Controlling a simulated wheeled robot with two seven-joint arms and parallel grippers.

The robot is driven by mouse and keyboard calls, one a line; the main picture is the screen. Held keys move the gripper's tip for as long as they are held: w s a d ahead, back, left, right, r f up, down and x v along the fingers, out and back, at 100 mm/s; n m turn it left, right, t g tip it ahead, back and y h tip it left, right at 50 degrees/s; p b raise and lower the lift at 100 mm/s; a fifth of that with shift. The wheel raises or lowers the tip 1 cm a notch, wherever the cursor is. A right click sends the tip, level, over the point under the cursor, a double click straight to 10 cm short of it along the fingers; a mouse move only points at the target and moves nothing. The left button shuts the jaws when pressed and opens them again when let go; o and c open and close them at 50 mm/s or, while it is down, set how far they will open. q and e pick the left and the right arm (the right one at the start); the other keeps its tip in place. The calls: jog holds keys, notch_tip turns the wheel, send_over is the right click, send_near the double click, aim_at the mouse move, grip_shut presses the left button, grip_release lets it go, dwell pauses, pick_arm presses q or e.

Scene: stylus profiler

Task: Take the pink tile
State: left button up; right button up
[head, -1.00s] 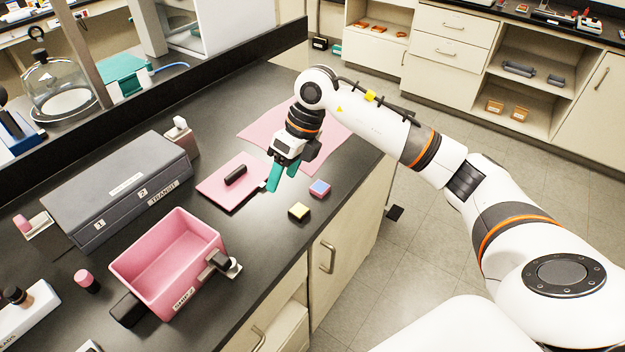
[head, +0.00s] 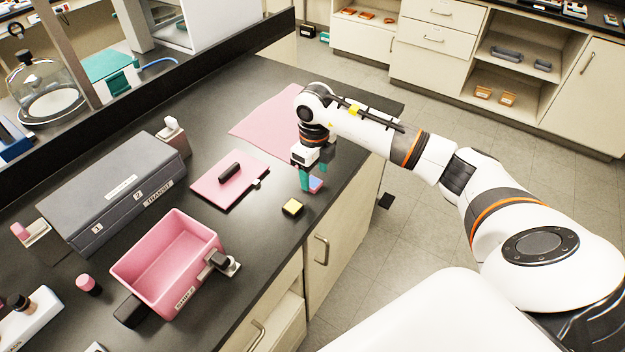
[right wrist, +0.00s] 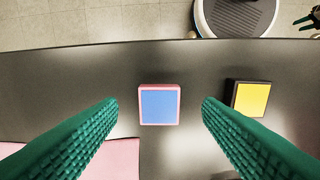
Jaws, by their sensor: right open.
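The pink tile (head: 317,184) is a small square block with a blue top and pink sides. It lies on the dark bench near the front edge, partly behind a finger in the head view. In the right wrist view the tile (right wrist: 160,104) shows whole, between the two green fingers and apart from both. My right gripper (head: 309,187) points down over it, open and empty. At the top right corner of the right wrist view, a small dark shape with green tips looks like my left gripper (right wrist: 304,20), cut off by the edge.
A yellow-topped dark block (head: 292,208) lies close by the tile. A pink plate with a black handle (head: 212,190), a pink mat (head: 262,122), a pink bin (head: 135,268) and a grey case (head: 75,200) stand farther left. The bench edge is close on the right.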

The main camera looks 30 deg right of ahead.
aim_at(314, 183)
jog(key=shift+f, duration=1.35)
jog(key=c, duration=1.1)
pick_arm(q)
jog(key=shift+w+r, duration=0.1)
jog(key=shift+r, duration=0.4)
pick_arm(e)
jog(key=shift+o, duration=0.2)
jog(key=shift+r, duration=0.1)
